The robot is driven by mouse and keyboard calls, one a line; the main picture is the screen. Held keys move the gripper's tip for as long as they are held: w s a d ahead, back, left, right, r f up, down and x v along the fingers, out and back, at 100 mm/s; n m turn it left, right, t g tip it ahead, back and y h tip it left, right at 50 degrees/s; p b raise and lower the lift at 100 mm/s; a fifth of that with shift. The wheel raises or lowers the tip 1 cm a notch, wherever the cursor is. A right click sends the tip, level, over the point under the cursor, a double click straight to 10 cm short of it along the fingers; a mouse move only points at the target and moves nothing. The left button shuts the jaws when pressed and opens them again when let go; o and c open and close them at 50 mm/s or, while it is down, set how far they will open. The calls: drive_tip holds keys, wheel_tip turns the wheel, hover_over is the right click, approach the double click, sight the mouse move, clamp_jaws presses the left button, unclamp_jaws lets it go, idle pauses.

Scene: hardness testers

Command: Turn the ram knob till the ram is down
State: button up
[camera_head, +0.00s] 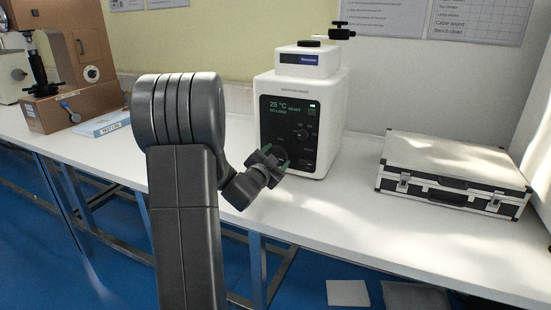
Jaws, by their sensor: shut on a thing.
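The white instrument (335,110) stands on the bench with a dark front panel (291,112). Its small screen reads 25 °C, with other words too small to read surely. My gripper (277,162) is at the panel's lower left and is shut on a knob there, which looks to be the ram knob. My fingers hide most of this knob, so its angle cannot be told.
A silver and black case (455,165) lies on the bench at the right. A brown machine (75,75) and a blue-edged booklet (104,124) are at the left. Bare white bench top (345,200) lies before the instrument. My arm hides part of the bench.

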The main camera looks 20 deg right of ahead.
drive_tip(key=o, duration=1)
drive_tip(key=shift+c, duration=0.2)
drive_tip(key=shift+a, duration=0.1)
drive_tip(key=v, duration=1.3)
drive_tip(key=shift+s+a+f+p, duration=0.1)
drive_tip(key=shift+s+a+p, duration=0.05)
drive_tip(key=shift+s+p, duration=0.15)
